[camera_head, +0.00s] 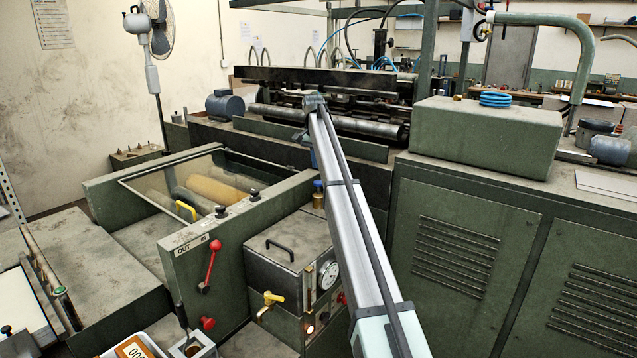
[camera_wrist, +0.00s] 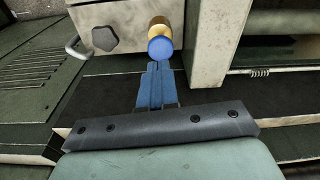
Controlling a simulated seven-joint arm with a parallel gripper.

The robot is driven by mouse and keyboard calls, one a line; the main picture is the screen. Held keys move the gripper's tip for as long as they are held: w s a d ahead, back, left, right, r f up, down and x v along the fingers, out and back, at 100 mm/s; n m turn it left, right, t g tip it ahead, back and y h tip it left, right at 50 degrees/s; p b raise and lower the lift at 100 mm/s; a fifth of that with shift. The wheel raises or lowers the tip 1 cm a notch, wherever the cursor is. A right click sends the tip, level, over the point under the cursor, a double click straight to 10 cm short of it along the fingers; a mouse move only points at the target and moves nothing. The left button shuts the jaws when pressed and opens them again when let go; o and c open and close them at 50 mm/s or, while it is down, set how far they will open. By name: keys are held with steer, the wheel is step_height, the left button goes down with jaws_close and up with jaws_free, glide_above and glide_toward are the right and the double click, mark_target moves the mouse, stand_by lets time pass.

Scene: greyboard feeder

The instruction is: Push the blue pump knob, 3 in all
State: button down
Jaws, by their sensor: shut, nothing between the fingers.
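The blue pump knob (camera_head: 318,186) tops a brass stem (camera_head: 318,201) on the grey pump box (camera_head: 290,238), partly beside my arm in the head view. In the wrist view the round blue knob (camera_wrist: 160,48) and its brass collar (camera_wrist: 160,26) show at the upper middle. My gripper (camera_wrist: 158,67) has blue fingers closed together and empty, with their tips just below the knob in the picture. In the head view my gripper (camera_head: 313,163) is mostly hidden by my arm, with a bit of blue showing above the knob. I cannot tell whether the tips touch it.
The pump box carries a black handle (camera_head: 281,247), a round gauge (camera_head: 328,274) and a yellow valve lever (camera_head: 272,298). A red lever (camera_head: 211,264) stands on the green side panel to its left. A dark star knob (camera_wrist: 104,39) is left of the blue knob in the wrist view.

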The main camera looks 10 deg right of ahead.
mark_target(317, 182)
steer(key=shift+w+d+f, duration=0.1)
steer(key=shift+f, duration=1.2)
steer(key=shift+w+d+f, duration=0.1)
steer(key=shift+f, duration=1.2)
steer(key=shift+f, duration=0.1)
steer(key=shift+f, duration=1.5)
steer(key=shift+s+a+r, duration=0.25)
steer(key=shift+s+a, duration=0.25)
steer(key=shift+s, duration=0.1)
steer(key=shift+s+a+r, duration=0.25)
steer(key=shift+s+a, duration=0.25)
steer(key=shift+s, duration=0.1)
steer(key=shift+r, duration=0.1)
step_height(317, 182, up, 14)
steer(key=s, duration=0.1)
steer(key=shift+a+f, duration=0.2)
steer(key=shift+a, duration=0.2)
